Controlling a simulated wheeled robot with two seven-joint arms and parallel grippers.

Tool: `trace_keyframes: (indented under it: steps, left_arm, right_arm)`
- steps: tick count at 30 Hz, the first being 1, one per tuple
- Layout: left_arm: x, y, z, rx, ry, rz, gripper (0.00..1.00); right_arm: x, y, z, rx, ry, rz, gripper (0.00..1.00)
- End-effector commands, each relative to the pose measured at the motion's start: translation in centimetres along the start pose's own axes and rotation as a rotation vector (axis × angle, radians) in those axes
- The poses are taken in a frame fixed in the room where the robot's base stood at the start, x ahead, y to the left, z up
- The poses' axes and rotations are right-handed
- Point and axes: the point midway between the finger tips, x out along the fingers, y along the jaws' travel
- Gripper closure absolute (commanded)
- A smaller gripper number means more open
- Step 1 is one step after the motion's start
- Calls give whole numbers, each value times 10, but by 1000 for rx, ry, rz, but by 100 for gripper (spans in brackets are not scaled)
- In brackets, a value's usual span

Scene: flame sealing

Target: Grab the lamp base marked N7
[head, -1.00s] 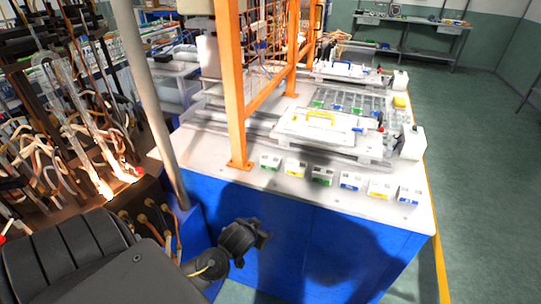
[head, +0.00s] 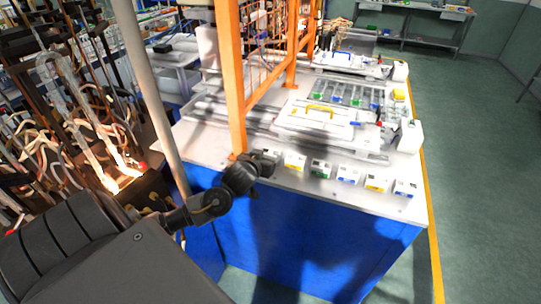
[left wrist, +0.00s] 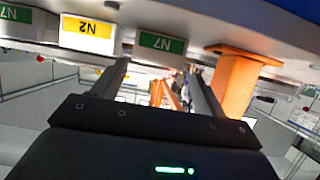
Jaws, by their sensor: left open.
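A row of small white lamp bases with coloured labels stands along the front edge of the white tabletop. The leftmost lamp base (head: 271,155) is partly hidden by my left gripper (head: 264,165). In the left wrist view, which is upside down, this base has a green N7 label (left wrist: 162,42). It lies ahead of the space between the open, empty left fingers (left wrist: 156,70). Beside it is a yellow-labelled N2 base (left wrist: 88,33), also in the head view (head: 295,161). Another green-labelled N7 base (left wrist: 15,14) is third in the row (head: 320,168). My right gripper is not in view.
An orange post (head: 235,90) stands just behind the leftmost base. A grey pole (head: 152,100) rises left of the table. Glowing glass tubes (head: 118,180) stand further left. Blue panels (head: 300,240) front the table.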

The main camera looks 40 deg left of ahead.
Motion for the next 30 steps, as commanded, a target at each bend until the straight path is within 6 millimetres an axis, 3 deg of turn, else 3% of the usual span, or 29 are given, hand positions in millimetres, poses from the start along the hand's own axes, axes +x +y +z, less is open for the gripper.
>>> trace_keyframes:
  steps: [8, 13, 18, 27, 30]
  left_arm:
    - [10, 0, -3, 1, 0, -1, 27]
    - [33, 3, -8, 0, -1, -2, 27]
    - [51, 3, -4, 0, 0, -1, 27]
    - [55, 4, -2, 0, -1, 1, 27]
    - [55, 4, -2, 0, -1, 1, 40]
  right_arm:
    - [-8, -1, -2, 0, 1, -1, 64]
    - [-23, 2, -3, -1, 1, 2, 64]
    - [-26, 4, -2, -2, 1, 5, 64]
    - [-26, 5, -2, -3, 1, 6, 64]
    - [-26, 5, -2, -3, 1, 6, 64]
